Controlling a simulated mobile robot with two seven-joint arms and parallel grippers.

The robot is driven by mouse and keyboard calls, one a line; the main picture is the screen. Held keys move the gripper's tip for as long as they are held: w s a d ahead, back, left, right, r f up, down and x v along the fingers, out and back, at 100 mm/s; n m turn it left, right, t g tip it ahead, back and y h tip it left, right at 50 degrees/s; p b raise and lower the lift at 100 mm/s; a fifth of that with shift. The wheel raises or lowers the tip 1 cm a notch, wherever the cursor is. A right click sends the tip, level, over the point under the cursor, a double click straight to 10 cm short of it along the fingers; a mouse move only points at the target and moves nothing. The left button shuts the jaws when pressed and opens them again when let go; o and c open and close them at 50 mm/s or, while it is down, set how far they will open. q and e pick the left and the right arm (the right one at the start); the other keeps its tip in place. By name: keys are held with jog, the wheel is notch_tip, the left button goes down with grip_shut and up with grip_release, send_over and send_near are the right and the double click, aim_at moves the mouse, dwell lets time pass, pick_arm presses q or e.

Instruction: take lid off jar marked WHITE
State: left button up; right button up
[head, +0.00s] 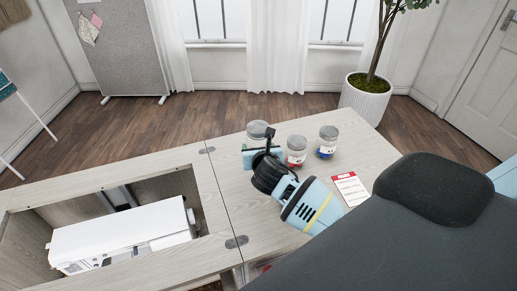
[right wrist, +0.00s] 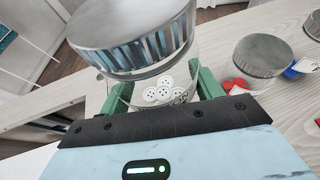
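The jar with white buttons (right wrist: 158,92) stands between my right gripper's green fingers, which meet its glass on both sides below the lid. Its silver lid (right wrist: 130,38) is on it. In the head view this jar's lid (head: 257,129) shows beyond my right gripper (head: 262,150), which hides most of the jar. I cannot tell whether the jar touches the table. My left gripper is not in view.
A jar with red contents (head: 297,156) and one with blue contents (head: 327,147) stand to the right, both lidded. A red-and-white card (head: 351,188) lies nearer. A white sewing machine (head: 125,240) sits in the cabinet's open well. A potted plant (head: 366,105) stands beyond the table.

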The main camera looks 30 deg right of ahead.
jog(key=c, duration=0.8)
jog(key=s+a+r+n+y, duration=0.1)
jog(key=s+a+r+y, duration=0.1)
jog(key=s+a+r, duration=0.2)
jog(key=s+a+r+n+y, duration=0.2)
jog(key=s+a+r, duration=0.1)
jog(key=a+r, duration=0.1)
jog(key=s+a+r+n+t+y+p, duration=0.1)
jog(key=s+a+r+n, duration=0.1)
jog(key=s+a+r, duration=0.2)
jog(key=shift+s+a+r+y, duration=0.2)
jog(key=shift+a+r, duration=0.05)
jog(key=shift+a, duration=0.25)
jog(key=shift+s+a+r+y, duration=0.15)
jog(key=shift+a+r+y, duration=0.1)
jog(key=shift+a, duration=0.2)
